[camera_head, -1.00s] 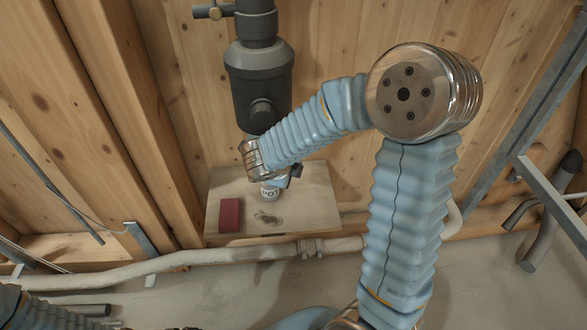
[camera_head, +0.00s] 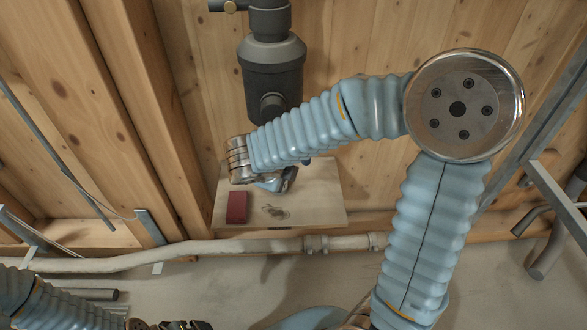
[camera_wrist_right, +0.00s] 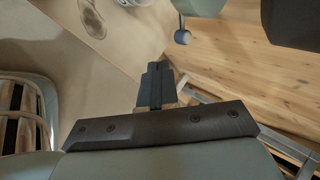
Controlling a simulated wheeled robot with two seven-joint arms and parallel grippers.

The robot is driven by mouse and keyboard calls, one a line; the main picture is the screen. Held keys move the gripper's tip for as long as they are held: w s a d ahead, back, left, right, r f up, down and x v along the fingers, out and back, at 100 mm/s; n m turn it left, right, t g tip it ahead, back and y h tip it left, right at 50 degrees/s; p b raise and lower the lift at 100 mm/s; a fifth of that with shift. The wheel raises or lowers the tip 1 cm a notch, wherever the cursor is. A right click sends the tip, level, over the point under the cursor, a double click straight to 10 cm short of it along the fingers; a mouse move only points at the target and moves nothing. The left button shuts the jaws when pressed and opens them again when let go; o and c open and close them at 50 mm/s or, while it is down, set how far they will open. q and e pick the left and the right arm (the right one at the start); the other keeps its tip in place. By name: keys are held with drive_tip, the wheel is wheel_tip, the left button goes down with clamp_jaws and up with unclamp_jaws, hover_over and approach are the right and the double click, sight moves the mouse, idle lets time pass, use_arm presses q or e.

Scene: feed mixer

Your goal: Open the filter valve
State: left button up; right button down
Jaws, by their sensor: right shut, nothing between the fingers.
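The filter (camera_head: 272,75) is a dark grey cylinder hanging from a dark pipe against the wooden wall. My right gripper (camera_head: 287,181) is below the filter, over the wooden board, apart from the valve handle. In the right wrist view its fingers (camera_wrist_right: 158,86) are shut and empty. A grey knob on a short stem (camera_wrist_right: 183,37) shows beyond them. My left gripper (camera_head: 183,325) is barely visible at the bottom edge; its fingers are unclear.
A red block (camera_head: 237,207) lies on the wooden board (camera_head: 325,205), beside a dark round stain. A pale pipe (camera_head: 200,249) runs along the wall below. Metal struts (camera_head: 560,210) stand at the right. Wooden beams are at the left.

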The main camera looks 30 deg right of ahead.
drive_tip(key=v, duration=0.5)
drive_tip(key=shift+s+d, duration=0.15)
drive_tip(key=shift+f, duration=0.1)
